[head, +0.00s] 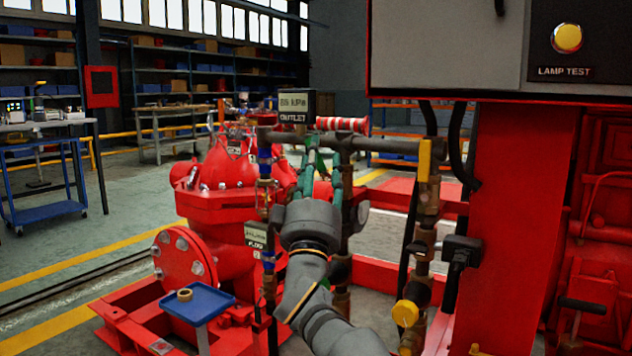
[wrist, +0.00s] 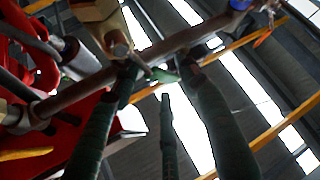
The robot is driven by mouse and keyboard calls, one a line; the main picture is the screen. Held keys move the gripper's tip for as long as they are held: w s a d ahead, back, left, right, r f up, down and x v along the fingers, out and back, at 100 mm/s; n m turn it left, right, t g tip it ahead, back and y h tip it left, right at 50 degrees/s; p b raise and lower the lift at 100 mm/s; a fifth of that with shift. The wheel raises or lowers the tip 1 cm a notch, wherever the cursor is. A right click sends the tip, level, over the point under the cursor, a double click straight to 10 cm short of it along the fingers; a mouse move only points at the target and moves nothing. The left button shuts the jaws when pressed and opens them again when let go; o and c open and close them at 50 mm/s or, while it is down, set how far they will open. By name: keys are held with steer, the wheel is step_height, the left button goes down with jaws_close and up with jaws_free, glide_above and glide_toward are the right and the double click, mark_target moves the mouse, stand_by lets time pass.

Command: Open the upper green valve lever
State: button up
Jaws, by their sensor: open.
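A small bright green lever piece (wrist: 165,76) shows in the wrist view just below a brown pipe. In the head view, green (head: 312,160) shows under the grey horizontal pipe, partly covered by my fingers. My gripper (head: 324,160) is raised upright below this pipe. Its long dark green fingers (wrist: 164,72) stand spread in the wrist view, with the lever piece between their tips. A shorter dark green bar (wrist: 168,140) stands between them; I cannot tell whether it is a finger or part of the lever. Contact with the lever cannot be made out.
The horizontal pipe (head: 390,145) runs right to a valve with a yellow handle (head: 424,160). The outlet display (head: 297,104) stands above my gripper and the flow display (head: 256,236) to its left. A control box (head: 450,40) overhangs at right. A red pump (head: 225,190) stands behind.

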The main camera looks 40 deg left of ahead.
steer(key=v, duration=0.6)
steer(key=shift+s, duration=0.3)
steer(key=shift+d+f, duration=0.1)
steer(key=shift+f, duration=0.05)
